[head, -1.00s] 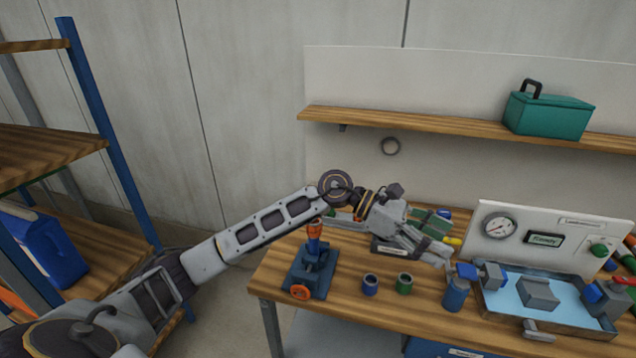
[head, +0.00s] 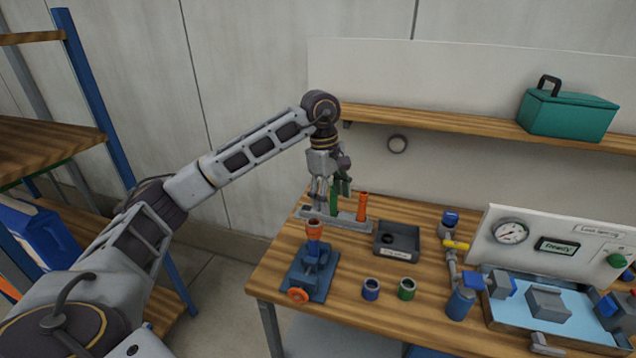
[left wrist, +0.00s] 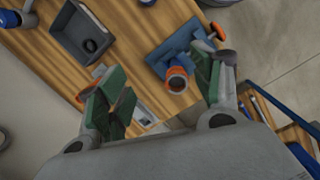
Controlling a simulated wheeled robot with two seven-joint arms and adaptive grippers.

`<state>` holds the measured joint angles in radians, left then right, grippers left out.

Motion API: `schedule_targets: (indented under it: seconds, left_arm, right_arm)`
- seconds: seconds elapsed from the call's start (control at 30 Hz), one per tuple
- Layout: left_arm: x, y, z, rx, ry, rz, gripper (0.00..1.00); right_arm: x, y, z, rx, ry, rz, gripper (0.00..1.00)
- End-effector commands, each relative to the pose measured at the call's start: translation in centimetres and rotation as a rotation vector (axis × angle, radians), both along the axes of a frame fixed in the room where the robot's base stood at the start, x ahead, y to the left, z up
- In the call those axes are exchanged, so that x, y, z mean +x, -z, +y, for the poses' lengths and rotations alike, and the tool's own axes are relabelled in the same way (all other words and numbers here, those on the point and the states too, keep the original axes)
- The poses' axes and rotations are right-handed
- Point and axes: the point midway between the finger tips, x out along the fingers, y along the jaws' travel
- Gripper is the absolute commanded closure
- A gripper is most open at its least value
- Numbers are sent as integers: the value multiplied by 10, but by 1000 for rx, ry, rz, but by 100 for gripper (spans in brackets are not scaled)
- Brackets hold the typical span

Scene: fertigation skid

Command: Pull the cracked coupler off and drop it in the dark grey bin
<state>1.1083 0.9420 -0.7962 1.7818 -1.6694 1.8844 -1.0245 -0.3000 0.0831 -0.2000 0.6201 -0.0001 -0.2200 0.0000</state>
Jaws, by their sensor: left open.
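A dark ring-shaped piece (head: 388,239), which looks like the coupler, lies inside the dark grey bin (head: 414,250) on the bench. The bin with the ring in it also shows at the upper left of the left wrist view (left wrist: 60,47). My left gripper (head: 328,194) is open with nothing between its green-padded fingers. It points down over the grey rack, left of the bin and behind the blue stand. In the left wrist view its fingers (left wrist: 160,92) are spread wide. My right gripper is not in view.
The blue stand (head: 310,272) holds an upright blue tube with an orange top (head: 315,226). An orange tube (head: 362,205) stands in the grey rack (head: 345,221). A blue ring (head: 371,290) and a green ring (head: 406,289) sit in front. A water tray (head: 555,318) is at the right.

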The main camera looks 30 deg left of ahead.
Motion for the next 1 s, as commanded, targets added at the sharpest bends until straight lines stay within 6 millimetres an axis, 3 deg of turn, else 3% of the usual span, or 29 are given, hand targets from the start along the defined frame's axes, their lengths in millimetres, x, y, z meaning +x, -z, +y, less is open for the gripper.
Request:
schedule_targets:
  seconds: [0.1,0.27,0.73,1.0]
  left_arm:
    - [-2,-11,29,86,-14,13,34]
    - [-5,-18,47,141,-25,25,34]
    - [-5,-17,48,145,-25,28,34]
    - [-5,-5,48,145,-25,30,34]
  right_arm:
    - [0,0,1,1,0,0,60]
    - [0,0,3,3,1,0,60]
    - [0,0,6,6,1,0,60]
    - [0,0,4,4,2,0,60]
